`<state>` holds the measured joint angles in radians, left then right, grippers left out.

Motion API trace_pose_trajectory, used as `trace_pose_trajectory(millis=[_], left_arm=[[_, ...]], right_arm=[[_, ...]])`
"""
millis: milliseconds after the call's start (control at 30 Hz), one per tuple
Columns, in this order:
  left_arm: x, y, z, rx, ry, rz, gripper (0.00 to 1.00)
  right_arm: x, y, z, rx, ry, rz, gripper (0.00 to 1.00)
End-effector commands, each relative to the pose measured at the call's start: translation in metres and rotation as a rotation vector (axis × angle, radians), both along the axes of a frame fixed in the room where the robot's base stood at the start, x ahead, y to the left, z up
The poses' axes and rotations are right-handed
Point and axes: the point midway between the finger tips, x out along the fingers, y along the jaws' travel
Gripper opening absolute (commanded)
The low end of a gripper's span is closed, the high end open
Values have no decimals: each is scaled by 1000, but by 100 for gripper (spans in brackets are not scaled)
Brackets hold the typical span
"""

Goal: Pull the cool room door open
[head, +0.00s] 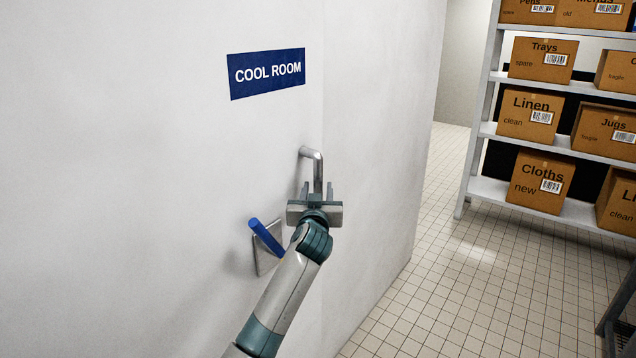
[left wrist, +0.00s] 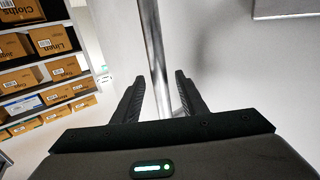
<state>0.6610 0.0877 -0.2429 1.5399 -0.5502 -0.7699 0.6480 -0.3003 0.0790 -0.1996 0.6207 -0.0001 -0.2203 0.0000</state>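The white cool room door (head: 150,150) stands upright and looks flush with the wall beside it. A blue COOL ROOM sign (head: 266,73) is above its metal bar handle (head: 318,172), which also shows in the left wrist view (left wrist: 155,50). My left gripper (head: 318,190) is open at the lower part of the handle. In the left wrist view its fingers (left wrist: 158,92) stand on either side of the bar, with gaps showing. A blue lever (head: 265,237) on a square metal plate (head: 267,262) is left of my gripper. My right gripper is out of view.
White wall (head: 375,150) continues right of the handle. Beyond it is open tiled floor (head: 450,275). A shelf rack (head: 487,130) with labelled cardboard boxes stands at the right. A dark frame (head: 618,315) shows at the lower right edge.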

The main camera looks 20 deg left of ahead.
Motion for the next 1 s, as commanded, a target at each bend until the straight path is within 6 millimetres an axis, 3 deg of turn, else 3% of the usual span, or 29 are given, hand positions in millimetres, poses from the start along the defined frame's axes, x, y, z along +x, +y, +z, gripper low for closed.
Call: trace_pose_trajectory(millis=[233, 633, 667, 800, 1000], left_arm=[[19, 5, 1, 1, 0, 1, 39], [23, 6, 0, 0, -1, 0, 39], [23, 6, 0, 0, -1, 0, 36], [23, 6, 0, 0, -1, 0, 3], [23, 6, 0, 0, 0, 0, 0]], right_arm=[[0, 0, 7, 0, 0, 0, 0], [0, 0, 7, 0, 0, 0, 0], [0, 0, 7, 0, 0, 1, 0], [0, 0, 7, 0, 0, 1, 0], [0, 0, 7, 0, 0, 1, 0]])
